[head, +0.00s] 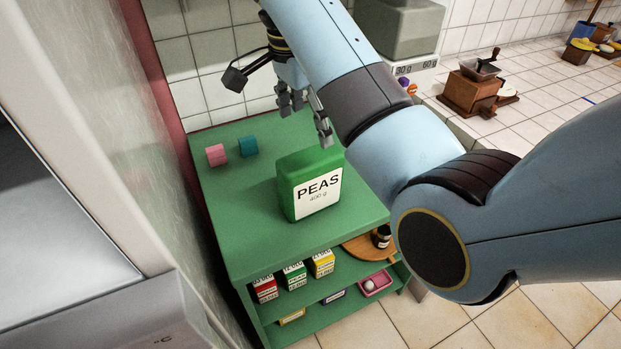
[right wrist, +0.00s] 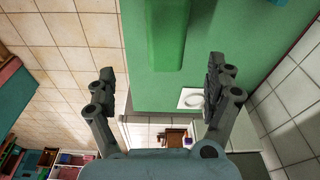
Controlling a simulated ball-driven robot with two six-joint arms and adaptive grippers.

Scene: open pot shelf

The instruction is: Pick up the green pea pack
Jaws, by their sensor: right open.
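The green pea pack (head: 310,187) stands upright on the green shelf top (head: 240,205), its white "PEAS" label facing the front. My right gripper (head: 306,118) is open and empty, above and behind the pack in the head view. In the right wrist view, the open fingers of the gripper (right wrist: 162,82) are spread wide, and the plain green pack (right wrist: 166,35) shows ahead, in line with the gap between them. I see no contact between fingers and pack. My left gripper is not in view.
A pink block (head: 216,155) and a teal block (head: 248,146) sit at the back left of the top. Small cartons (head: 294,275) and a pink tray (head: 375,283) are on the lower shelf. A scale (head: 412,67) and a coffee grinder (head: 470,92) stand at the right.

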